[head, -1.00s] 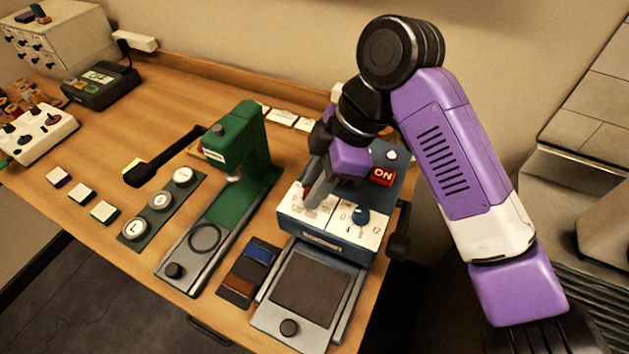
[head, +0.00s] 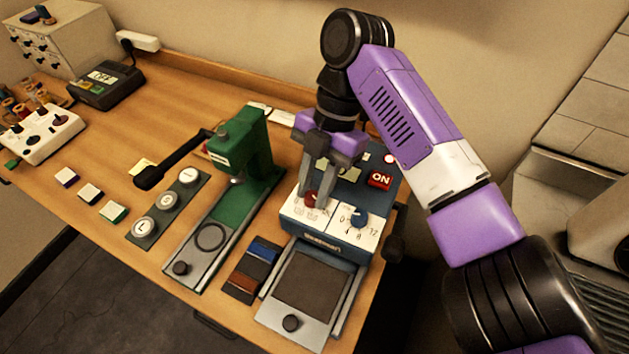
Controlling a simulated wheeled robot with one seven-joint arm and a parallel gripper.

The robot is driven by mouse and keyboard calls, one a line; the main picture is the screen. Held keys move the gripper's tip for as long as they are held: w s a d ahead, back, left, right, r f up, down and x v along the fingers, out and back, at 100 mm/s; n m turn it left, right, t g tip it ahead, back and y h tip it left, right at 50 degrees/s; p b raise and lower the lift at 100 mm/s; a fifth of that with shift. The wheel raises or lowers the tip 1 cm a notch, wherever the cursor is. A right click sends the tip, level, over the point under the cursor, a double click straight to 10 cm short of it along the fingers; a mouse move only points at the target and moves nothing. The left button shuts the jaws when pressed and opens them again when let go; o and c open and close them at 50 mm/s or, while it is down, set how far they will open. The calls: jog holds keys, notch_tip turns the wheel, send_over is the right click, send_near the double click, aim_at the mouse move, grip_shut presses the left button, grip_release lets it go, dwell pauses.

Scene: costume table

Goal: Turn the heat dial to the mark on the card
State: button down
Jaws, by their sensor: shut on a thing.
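A blue press machine (head: 322,242) stands at the right of the table. Its sloped white front panel has a red dial (head: 311,198) at left and a blue dial (head: 360,218) at right, with 0, 4, 8 and 12 around the blue one. My gripper (head: 319,200) points down and is shut on the red dial. The fingers hide part of the red dial and its scale, so its setting is not readable.
A red ON sign (head: 380,180) is on the machine's top. A green press (head: 240,155) with a long black lever stands close on the left.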

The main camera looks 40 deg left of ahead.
jog(key=shift+f+n, duration=0.1)
jog(key=shift+n, duration=0.4)
jog(key=c, duration=1.2)
grip_release()
jog(key=shift+o, duration=0.2)
jog(key=v, duration=0.8)
jog(key=shift+s+a+f, duration=0.1)
jog(key=shift+s+a, duration=0.05)
